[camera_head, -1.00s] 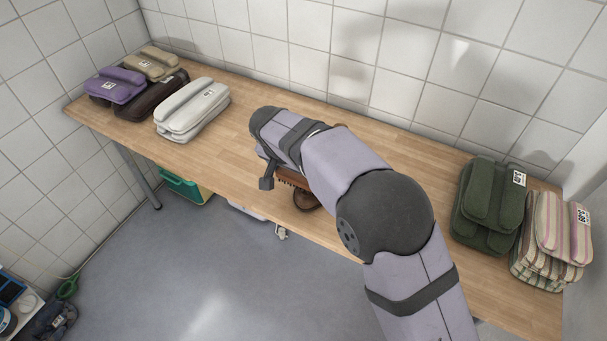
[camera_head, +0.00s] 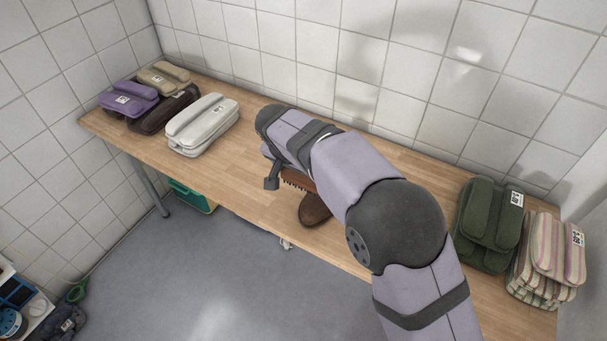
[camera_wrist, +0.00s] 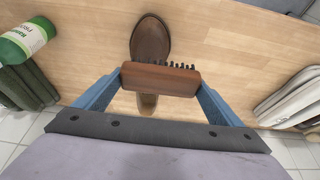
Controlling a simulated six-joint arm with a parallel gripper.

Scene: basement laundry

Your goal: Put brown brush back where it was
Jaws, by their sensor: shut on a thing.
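The brown brush (camera_wrist: 160,79) has a wooden back and dark bristles. In the wrist view it lies crosswise between the two blue fingers of my gripper (camera_wrist: 160,82), which is shut on it at its ends. In the head view only part of the brush (camera_head: 300,183) shows beside my arm, with its bristles visible; the arm hides the rest. A brown shoe (camera_head: 315,209) stands on the wooden table near its front edge, below the brush in the picture. The shoe's toe (camera_wrist: 150,38) shows past the brush in the wrist view, and the brush covers its middle.
The wooden table (camera_head: 255,190) carries a white folded bundle (camera_head: 203,124), with purple (camera_head: 130,99), dark brown and beige ones at the left. Green (camera_head: 489,222) and striped (camera_head: 549,257) bundles stand at the right. A green-labelled bottle (camera_wrist: 28,40) shows in the wrist view. Tiled walls stand behind.

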